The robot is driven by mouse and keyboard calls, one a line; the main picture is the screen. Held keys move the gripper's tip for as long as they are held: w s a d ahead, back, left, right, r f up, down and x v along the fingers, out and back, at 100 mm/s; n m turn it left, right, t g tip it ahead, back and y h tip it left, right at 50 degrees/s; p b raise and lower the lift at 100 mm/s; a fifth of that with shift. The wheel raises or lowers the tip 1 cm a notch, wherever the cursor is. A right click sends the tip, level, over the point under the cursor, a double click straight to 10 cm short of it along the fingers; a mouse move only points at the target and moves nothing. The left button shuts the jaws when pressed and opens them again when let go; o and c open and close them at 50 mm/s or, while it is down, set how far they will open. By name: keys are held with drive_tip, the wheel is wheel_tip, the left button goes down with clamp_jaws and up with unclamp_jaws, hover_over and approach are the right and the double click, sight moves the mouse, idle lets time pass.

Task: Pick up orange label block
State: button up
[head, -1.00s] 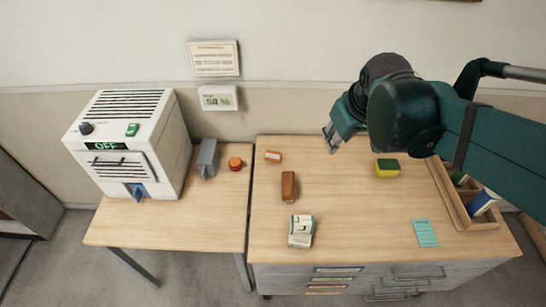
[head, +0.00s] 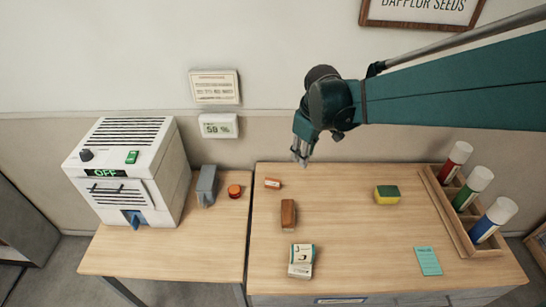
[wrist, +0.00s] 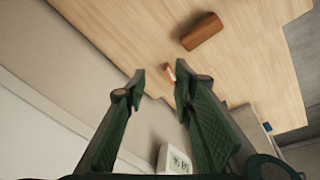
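The orange label block (head: 273,184) is a small orange piece with a pale patch, lying near the back left of the right-hand wooden table (head: 345,240). My gripper (head: 300,160) hangs above the back of that table, up and to the right of the block, and touches nothing. In the wrist view my gripper (wrist: 158,82) has its two fingers spread apart with nothing held. The orange label block (wrist: 169,74) shows small beyond the fingertips, close to the right finger in the picture and partly covered by it.
A brown block (head: 288,213) lies in front of the label block. An orange-red round item (head: 234,191) and grey holder (head: 206,186) stand left.

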drive_tip(key=w+a+f+n+g, duration=0.1)
drive_tip(key=w+a+f+n, duration=0.2)
drive_tip(key=w+a+f, duration=0.3)
drive_tip(key=n+g, duration=0.2)
hover_over(272, 179)
drive_tip(key=f, duration=1)
drive_tip(key=shift+s+d+f, duration=0.1)
drive_tip(key=shift+d+f, duration=0.15)
drive_tip(key=shift+d, duration=0.05)
drive_tip(key=shift+a+f+n, duration=0.2)
drive_tip(key=shift+f+n, duration=0.15)
drive_tip(key=shift+n, duration=0.05)
drive_tip(key=shift+f, duration=1.3)
drive_tip(key=shift+f+b, duration=0.5)
drive_tip(key=shift+f, duration=2.1)
clamp_jaws()
